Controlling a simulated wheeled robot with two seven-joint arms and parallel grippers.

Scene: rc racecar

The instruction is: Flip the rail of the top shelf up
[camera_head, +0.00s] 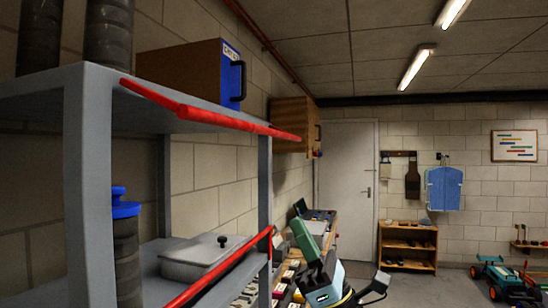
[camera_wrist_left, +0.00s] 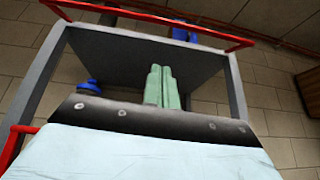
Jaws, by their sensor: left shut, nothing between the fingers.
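The grey shelf unit (camera_head: 88,190) stands at the left in the head view. The red rail of the top shelf (camera_head: 240,123) runs along its front edge, its far end reaching past the far post. In the left wrist view the rail (camera_wrist_left: 150,16) crosses the top of the picture, above the underside of the top shelf (camera_wrist_left: 130,62). My left gripper (camera_head: 303,238) has green fingers and is right of the shelf, lower than the top rail and apart from it. In the wrist view its fingers (camera_wrist_left: 163,88) are together and empty. My right gripper is not identifiable.
A lower red rail (camera_head: 222,268) edges the shelf below, where a grey lidded box (camera_head: 205,256) sits. A blue-fronted cabinet (camera_head: 232,75) stands on the top shelf. A cluttered workbench (camera_head: 318,216) lies beyond. Open floor (camera_head: 450,285) shows at the right, with a toy car (camera_head: 502,278).

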